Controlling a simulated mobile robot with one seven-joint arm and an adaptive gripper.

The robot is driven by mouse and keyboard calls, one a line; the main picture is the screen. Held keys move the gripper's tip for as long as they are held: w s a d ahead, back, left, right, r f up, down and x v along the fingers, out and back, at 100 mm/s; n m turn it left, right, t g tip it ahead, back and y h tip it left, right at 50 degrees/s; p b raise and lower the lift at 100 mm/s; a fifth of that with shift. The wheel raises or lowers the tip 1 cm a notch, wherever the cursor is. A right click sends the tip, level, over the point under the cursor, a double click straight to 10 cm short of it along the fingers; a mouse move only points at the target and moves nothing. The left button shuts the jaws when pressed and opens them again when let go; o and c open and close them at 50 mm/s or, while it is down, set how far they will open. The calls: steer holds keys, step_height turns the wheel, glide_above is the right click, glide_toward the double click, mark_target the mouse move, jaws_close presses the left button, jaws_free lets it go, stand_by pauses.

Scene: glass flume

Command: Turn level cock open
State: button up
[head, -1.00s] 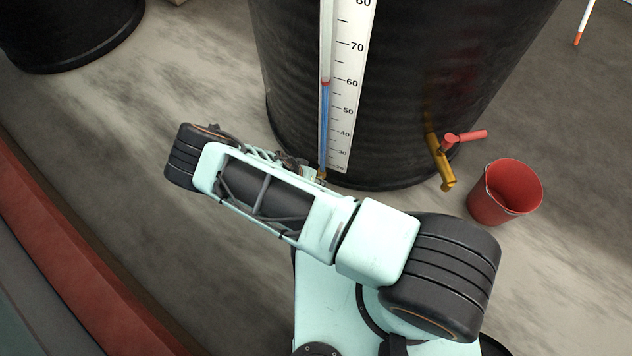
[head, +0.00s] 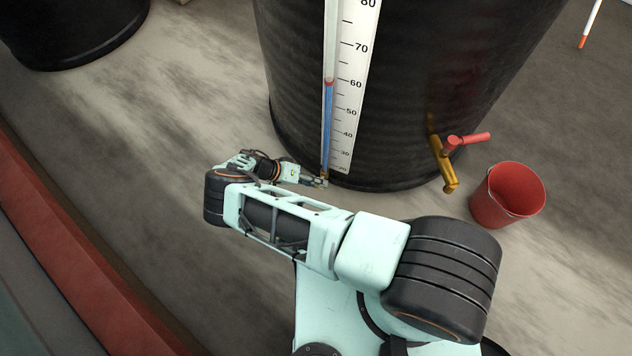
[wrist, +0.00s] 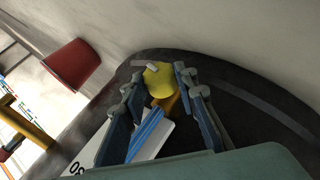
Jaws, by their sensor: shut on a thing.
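The level cock (wrist: 161,84) shows in the wrist view as a yellow, rounded piece between my fingers. It sits at the foot of the blue-filled sight tube (head: 327,118) on the black tank (head: 430,80). My gripper (wrist: 160,78) is shut on the cock, with one finger on either side. In the head view my gripper (head: 316,182) reaches the tube's lower end from the left, and the cock is small and partly hidden there. The blue column tops out a little above the 60 mark at a red float. The cock's handle angle is hard to tell.
A brass tap (head: 441,165) with a red handle (head: 468,140) sticks out of the tank on the right, by a red bucket (head: 508,196). The white scale (head: 352,90) stands beside the tube. Another black tank (head: 75,35) is at far left. Floor at left is clear.

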stand_by(0.5)
steer(key=o, duration=1.1)
steer(key=shift+o, duration=0.2)
steer(key=shift+a, duration=0.1)
steer(key=v, duration=1.2)
steer(key=shift+f, duration=0.1)
